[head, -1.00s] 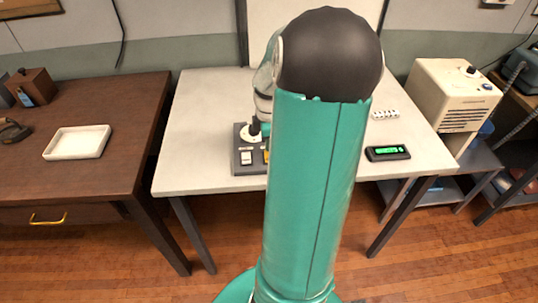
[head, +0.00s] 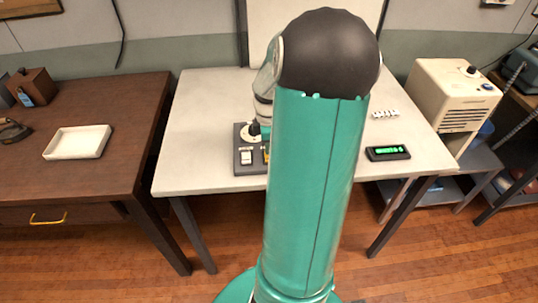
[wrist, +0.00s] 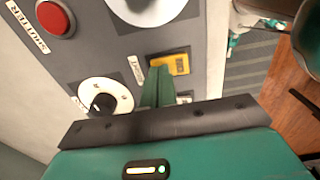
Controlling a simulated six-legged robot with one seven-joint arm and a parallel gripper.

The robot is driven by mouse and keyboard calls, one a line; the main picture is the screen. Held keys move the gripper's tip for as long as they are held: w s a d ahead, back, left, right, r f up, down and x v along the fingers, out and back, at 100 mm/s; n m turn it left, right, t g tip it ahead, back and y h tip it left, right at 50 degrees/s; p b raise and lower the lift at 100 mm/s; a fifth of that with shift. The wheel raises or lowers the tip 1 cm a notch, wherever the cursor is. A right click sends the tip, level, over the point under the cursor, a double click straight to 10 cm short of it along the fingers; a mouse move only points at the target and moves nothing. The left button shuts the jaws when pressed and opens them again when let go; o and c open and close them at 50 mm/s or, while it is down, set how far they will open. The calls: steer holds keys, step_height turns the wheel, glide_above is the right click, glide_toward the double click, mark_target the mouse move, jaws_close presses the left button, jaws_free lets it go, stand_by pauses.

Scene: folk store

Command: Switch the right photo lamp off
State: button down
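A grey control panel (head: 242,166) sits on the white table, partly hidden by my arm in the head view. It carries a white dial (head: 250,134) with a black knob, a white switch (head: 246,158) and a yellow part mostly hidden. In the wrist view the panel shows a yellow switch piece (wrist: 172,64), the white dial (wrist: 104,98) and a red button (wrist: 55,19) labelled SHUTTER. My gripper (wrist: 160,71) has its green fingers together, tips beside the yellow piece; contact cannot be told. A small pale part shows right of the fingers. I cannot identify either photo lamp.
The white table (head: 200,110) also holds a black box with a green display (head: 388,153) and a white strip (head: 385,114). A brown desk (head: 110,175) with a white tray (head: 77,142) stands left. A cream machine (head: 450,95) stands right.

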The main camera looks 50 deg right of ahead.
steer(key=shift+r, duration=3.45)
steer(key=w+a+r+m+t+h, duration=0.15)
steer(key=a+r, duration=0.25)
steer(key=a, duration=0.5)
steer(key=w+a+r+m+h, duration=0.1)
steer(key=w+a+r+m, duration=0.2)
steer(key=a, duration=0.6)
steer(key=s+a+r+m+t+y, duration=0.1)
steer(key=s+a+r+m+t, duration=0.1)
steer(key=a, duration=0.7)
steer(key=s+a+r+m+t+y, duration=0.1)
steer(key=s+a+r+t, duration=0.1)
steer(key=s+a, duration=0.3)
steer(key=a, duration=0.4)
steer(key=shift+s+r+m, duration=0.2)
steer(key=shift+r+m, duration=0.15)
steer(key=shift+r, duration=0.05)
